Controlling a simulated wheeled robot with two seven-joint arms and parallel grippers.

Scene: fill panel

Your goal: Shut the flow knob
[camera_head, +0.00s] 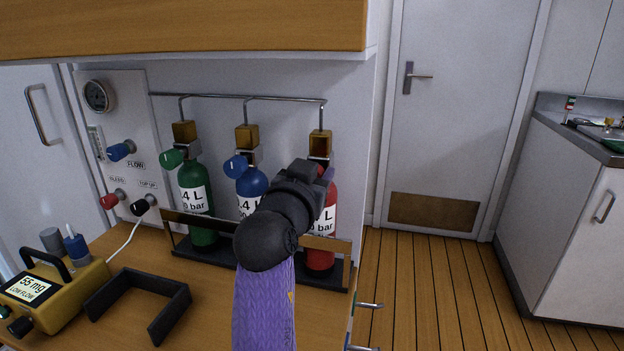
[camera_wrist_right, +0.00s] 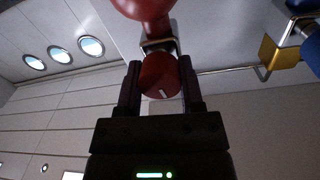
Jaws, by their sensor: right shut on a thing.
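The blue flow knob (camera_head: 121,150) sits on the white panel (camera_head: 150,110) at the left of the head view, beside the label FLOW. My right gripper (camera_wrist_right: 158,80) is far from it. The right gripper is shut on the red valve knob (camera_wrist_right: 160,73) of the red cylinder (camera_head: 328,218), one finger on each side. A white mark shows on that knob's face. In the head view my right arm hides the gripper's fingers and much of the red cylinder. My left gripper is not in view.
A green cylinder (camera_head: 194,190) and a blue cylinder (camera_head: 252,184) stand left of the red one in a dark rack. The panel also has a gauge (camera_head: 96,96), a red knob (camera_head: 112,199) and a black knob (camera_head: 143,204). A yellow device (camera_head: 62,295) and black bracket (camera_head: 172,318) are on the wooden counter.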

